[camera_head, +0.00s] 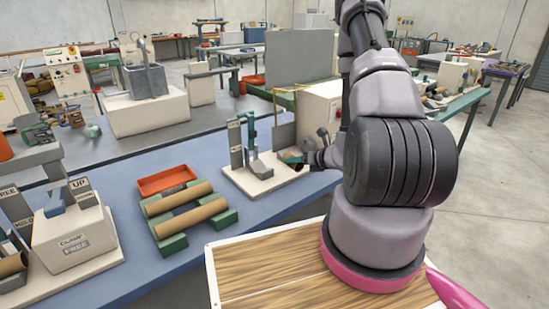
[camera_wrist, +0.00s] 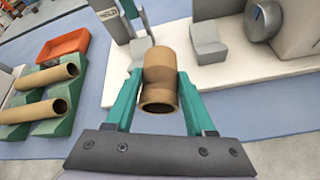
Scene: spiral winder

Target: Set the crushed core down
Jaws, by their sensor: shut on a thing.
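My gripper (camera_wrist: 158,86) has teal fingers and is shut on a short brown cardboard core (camera_wrist: 160,82) in the wrist view. The core looks dented midway, and its open end faces the camera. It is over or beside the edge of a pale baseplate (camera_wrist: 228,78); I cannot tell its height. In the head view my gripper (camera_head: 293,159) is small and partly hidden by my arm, at the right of that baseplate (camera_head: 243,181). An orange-red tray (camera_head: 165,181) lies on the blue bench, behind a green cradle (camera_head: 173,243).
Two long brown cores (camera_head: 190,218) lie in the green cradle. The baseplate carries grey blocks (camera_wrist: 208,45) and an upright labelled panel (camera_head: 235,145). Blue bench (camera_head: 120,172) is bare between the fixtures.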

